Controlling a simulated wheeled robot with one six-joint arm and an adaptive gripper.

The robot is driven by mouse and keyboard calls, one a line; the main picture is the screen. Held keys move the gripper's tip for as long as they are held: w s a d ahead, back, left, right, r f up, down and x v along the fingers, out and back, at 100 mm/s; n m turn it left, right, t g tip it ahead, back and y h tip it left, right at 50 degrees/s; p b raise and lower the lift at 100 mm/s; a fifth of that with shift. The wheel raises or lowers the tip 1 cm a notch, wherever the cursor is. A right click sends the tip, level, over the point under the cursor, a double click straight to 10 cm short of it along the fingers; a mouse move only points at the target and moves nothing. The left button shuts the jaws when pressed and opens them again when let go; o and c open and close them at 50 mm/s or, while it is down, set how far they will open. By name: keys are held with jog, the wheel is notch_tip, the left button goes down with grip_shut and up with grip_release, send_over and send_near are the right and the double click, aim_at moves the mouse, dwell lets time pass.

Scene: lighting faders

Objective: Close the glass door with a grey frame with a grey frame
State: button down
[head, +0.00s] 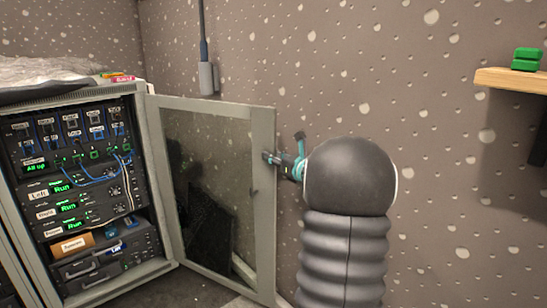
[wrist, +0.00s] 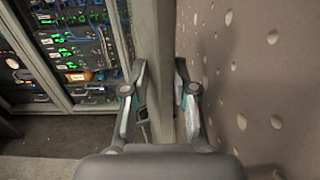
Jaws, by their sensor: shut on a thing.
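The glass door with a grey frame (head: 264,215) stands open, swung out to the right from the rack cabinet (head: 143,89). Its dark glass pane reflects the room. My gripper (head: 271,158) is at the door's free right edge, a little above mid-height. In the wrist view, the door's grey frame (wrist: 163,25) runs upright between the two fingers of my gripper (wrist: 160,72), one on each side. The gripper is shut on this frame. My arm hides part of the wall behind.
The cabinet holds stacked devices (head: 75,210) with green displays and blue cables. A speckled wall (head: 450,180) lies close behind the door and gripper. A grey box (head: 207,78) with a cable hangs on it. A wooden shelf (head: 510,80) with a green object (head: 526,59) is at upper right.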

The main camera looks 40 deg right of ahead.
jog(key=s+a+m+h+b, duration=0.1)
jog(key=s+a+h+b, duration=0.1)
jog(key=a+b, duration=0.3)
jog(key=shift+s+a+b, duration=0.25)
jog(key=shift+a+b, duration=0.05)
jog(key=shift+a, duration=0.75)
jog(key=shift+r, duration=0.1)
jog(key=s+a+m+h+b, duration=0.1)
jog(key=a+h+b, duration=0.1)
jog(key=a+b, duration=0.5)
jog(key=shift+s+a+m, duration=0.2)
jog(key=shift+s+m, duration=0.1)
jog(key=shift+m, duration=0.1)
